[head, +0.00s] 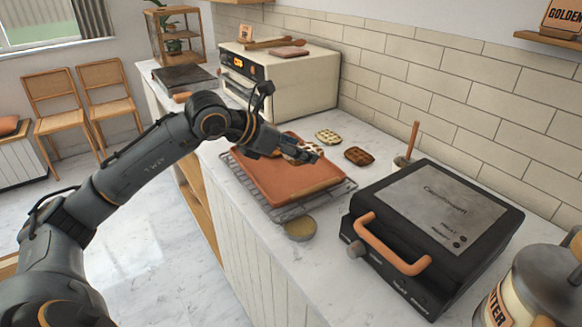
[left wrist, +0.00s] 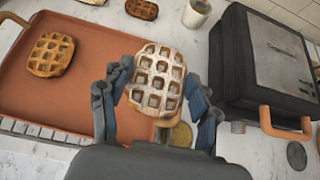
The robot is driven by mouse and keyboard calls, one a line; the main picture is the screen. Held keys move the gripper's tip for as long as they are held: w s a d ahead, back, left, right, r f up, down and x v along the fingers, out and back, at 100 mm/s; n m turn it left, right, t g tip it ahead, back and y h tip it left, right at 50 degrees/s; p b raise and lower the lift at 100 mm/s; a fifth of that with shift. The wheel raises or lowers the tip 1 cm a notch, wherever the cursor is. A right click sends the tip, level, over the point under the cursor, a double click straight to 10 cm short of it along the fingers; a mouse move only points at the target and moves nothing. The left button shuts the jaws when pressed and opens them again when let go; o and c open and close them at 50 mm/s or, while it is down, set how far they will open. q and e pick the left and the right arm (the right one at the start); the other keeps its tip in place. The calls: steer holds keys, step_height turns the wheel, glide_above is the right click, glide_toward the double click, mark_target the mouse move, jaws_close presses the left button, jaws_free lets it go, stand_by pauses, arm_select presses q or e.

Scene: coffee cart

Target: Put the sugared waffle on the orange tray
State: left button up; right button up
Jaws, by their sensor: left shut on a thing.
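My left gripper (head: 308,152) is shut on the sugared waffle (head: 297,150), over the far part of the orange tray in the head view. In the left wrist view the sugared waffle (left wrist: 157,80), pale with white dusting, sits between the fingers (left wrist: 155,103) and overlaps the tray's right edge. The gap below it is hard to judge. The orange tray (head: 290,188) rests on a wire rack; it also fills the left of the wrist view (left wrist: 30,98). A plain golden waffle (left wrist: 50,55) lies on the tray. My right gripper is not in view.
A pale waffle (head: 328,136) and a dark waffle (head: 358,156) lie on the counter beyond the tray. A black waffle iron (head: 440,215) stands right of the tray. A round tin (head: 299,229) sits before the rack (head: 335,193). An oven (head: 290,75) stands behind.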

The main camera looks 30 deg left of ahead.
arm_select(q)
steer(key=a+f, duration=0.1)
steer(key=w+a+f, duration=0.1)
steer(key=f, duration=0.1)
steer(key=w+f, duration=0.1)
steer(key=shift+w+a+f, duration=0.2)
steer(key=shift+w+a, duration=0.05)
steer(key=shift+a, duration=0.15)
steer(key=shift+w+a+f, duration=0.4)
steer(key=shift+a+f, duration=0.05)
steer(key=shift+f, duration=0.2)
step_height(320, 180, down, 3)
steer(key=shift+w+a+f+p, duration=0.1)
steer(key=shift+f+p, duration=0.1)
steer(key=shift+p, duration=0.45)
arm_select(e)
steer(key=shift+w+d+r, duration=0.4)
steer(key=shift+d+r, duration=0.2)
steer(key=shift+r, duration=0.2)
arm_select(q)
steer(key=shift+f, duration=0.2)
steer(key=o, duration=1.1)
steer(key=shift+o, duration=0.2)
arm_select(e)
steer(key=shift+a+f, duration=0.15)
